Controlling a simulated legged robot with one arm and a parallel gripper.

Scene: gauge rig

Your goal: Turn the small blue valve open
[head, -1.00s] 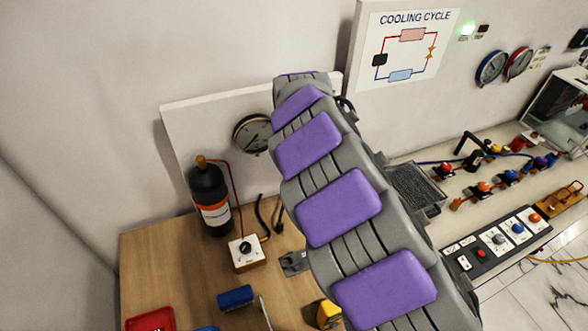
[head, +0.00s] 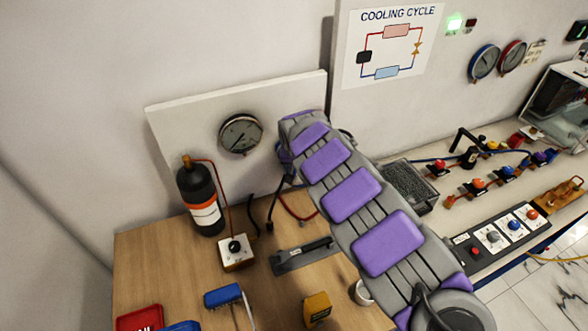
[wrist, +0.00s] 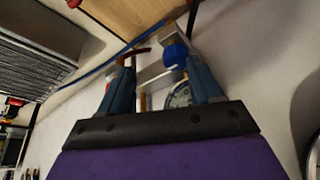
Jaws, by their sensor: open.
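In the wrist view a small blue valve knob (wrist: 177,55) shows just beyond the fingertips, nearer the right finger. I cannot tell if that finger touches it. My gripper (wrist: 160,66) is open, with nothing held between its two fingers. A reddish-brown bar-shaped handle (wrist: 133,55) shows by the left fingertip. In the head view my purple-and-grey arm reaches toward the wall panel and hides the knob and most of my gripper.
A gauge (head: 240,133) hangs on the white panel (head: 180,118). A black bottle (head: 201,197) and a white switch box (head: 236,253) stand on the wooden bench (head: 150,262). A flat grey part (head: 302,256) lies near my arm. Other coloured valves (head: 479,184) line the right bench.

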